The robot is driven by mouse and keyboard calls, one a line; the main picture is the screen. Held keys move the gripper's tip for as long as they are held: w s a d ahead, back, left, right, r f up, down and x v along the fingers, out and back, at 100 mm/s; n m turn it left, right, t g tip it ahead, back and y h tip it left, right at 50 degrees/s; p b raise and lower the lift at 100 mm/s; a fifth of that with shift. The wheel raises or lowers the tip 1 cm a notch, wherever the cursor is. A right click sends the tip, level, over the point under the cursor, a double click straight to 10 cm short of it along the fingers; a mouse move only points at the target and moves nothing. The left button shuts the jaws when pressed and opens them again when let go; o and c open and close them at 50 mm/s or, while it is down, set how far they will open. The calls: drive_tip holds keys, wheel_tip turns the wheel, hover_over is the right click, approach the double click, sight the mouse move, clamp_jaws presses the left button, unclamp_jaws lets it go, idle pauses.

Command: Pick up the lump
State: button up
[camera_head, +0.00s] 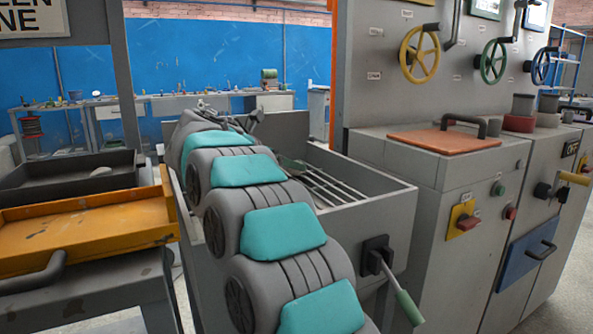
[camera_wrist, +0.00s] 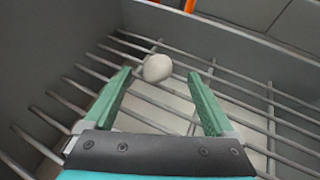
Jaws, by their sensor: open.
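A pale, rounded lump (camera_wrist: 157,68) shows in the wrist view, resting on or just above the metal bars of a grate (camera_wrist: 260,118) inside a grey bin. My gripper (camera_wrist: 162,84) has two green fingers spread wide apart and nothing between them that it grips. The lump appears beyond the fingertips, nearer the left finger. In the head view my grey and teal arm reaches over the grey bin (camera_head: 372,197), and the grate (camera_head: 325,185) shows partly inside it. My arm hides the gripper's tips and the lump there.
The bin's grey walls surround the grate. A green-handled lever (camera_head: 405,300) sticks out from the bin's front. An orange tray (camera_head: 90,232) and a dark tray (camera_head: 60,180) stand at the left. A grey machine with handwheels (camera_head: 420,54) and an orange lid (camera_head: 445,142) stands at the right.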

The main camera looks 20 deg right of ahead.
drive_tip(key=x, duration=0.5)
drive_tip(key=shift+w+r, duration=0.15)
drive_tip(key=shift+r, duration=0.15)
clamp_jaws()
idle(0.4)
